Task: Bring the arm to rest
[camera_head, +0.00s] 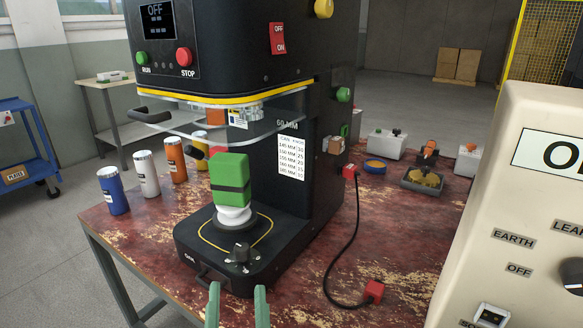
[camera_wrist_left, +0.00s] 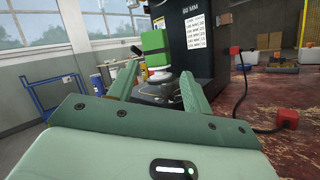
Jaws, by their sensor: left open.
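My left gripper (camera_head: 237,289) shows at the bottom of the head view as two pale green fingers pointing up, apart, with nothing between them. They are in front of the front edge of the black seamer (camera_head: 215,268). In the left wrist view my left gripper (camera_wrist_left: 158,84) is also open and empty, with the seamer's base beyond the gap. A green block with a black band (camera_head: 231,178) stands upright on a white round piece (camera_head: 234,215) on the seamer's base, apart from the fingers. The right gripper is not in view.
Several cans, including a blue one (camera_head: 113,190), stand left of the seamer on the worn red table (camera_head: 400,240). A black cable joins two red boxes (camera_head: 374,290) to the right. A cream panel (camera_head: 520,220) fills the right edge. A blue cart (camera_head: 25,150) stands far left.

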